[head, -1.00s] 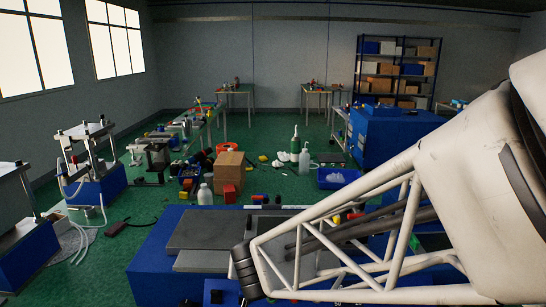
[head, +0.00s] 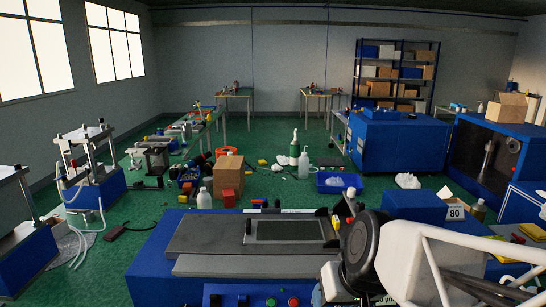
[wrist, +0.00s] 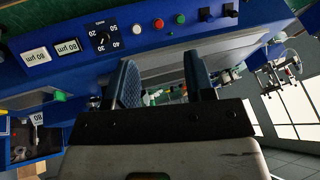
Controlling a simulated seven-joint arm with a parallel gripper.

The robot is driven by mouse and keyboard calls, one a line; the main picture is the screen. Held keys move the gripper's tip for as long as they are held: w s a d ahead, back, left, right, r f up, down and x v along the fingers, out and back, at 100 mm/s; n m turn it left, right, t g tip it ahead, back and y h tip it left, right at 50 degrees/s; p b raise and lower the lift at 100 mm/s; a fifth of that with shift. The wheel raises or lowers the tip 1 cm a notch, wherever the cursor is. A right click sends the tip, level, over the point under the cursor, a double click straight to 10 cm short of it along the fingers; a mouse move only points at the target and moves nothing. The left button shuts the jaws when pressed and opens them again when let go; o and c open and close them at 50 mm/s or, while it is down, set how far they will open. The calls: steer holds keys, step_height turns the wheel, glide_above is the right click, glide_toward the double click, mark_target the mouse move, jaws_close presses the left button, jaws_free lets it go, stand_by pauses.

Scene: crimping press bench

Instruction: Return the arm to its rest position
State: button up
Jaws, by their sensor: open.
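My gripper (wrist: 162,82) shows in the wrist view with its two dark fingers apart and nothing between them. Behind it is the blue front panel (wrist: 185,45) of the press bench, with a dial, 80 µm labels and coloured buttons. In the head view my white arm (head: 400,262) with a dark round joint is at the lower right, over the right end of the press bench (head: 160,255). My fingers cannot be made out in the head view. The bench's grey plate (head: 205,235) and dark framed panel (head: 285,231) are in plain sight.
A cardboard box (head: 228,168), a red block (head: 229,198), bottles (head: 304,163) and a blue tray (head: 338,184) stand on the green floor behind the bench. A blue cabinet (head: 490,155) stands at the right. The space above the grey plate is open.

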steer(key=s+d+m+g+h, duration=0.1)
steer(key=s+d+h, duration=0.2)
steer(key=s+d, duration=0.2)
steer(key=d, duration=0.2)
steer(key=shift+s+d+r+m+g, duration=0.25)
steer(key=shift+s+d+m+g, duration=0.05)
steer(key=shift+s+g, duration=0.1)
stand_by(0.8)
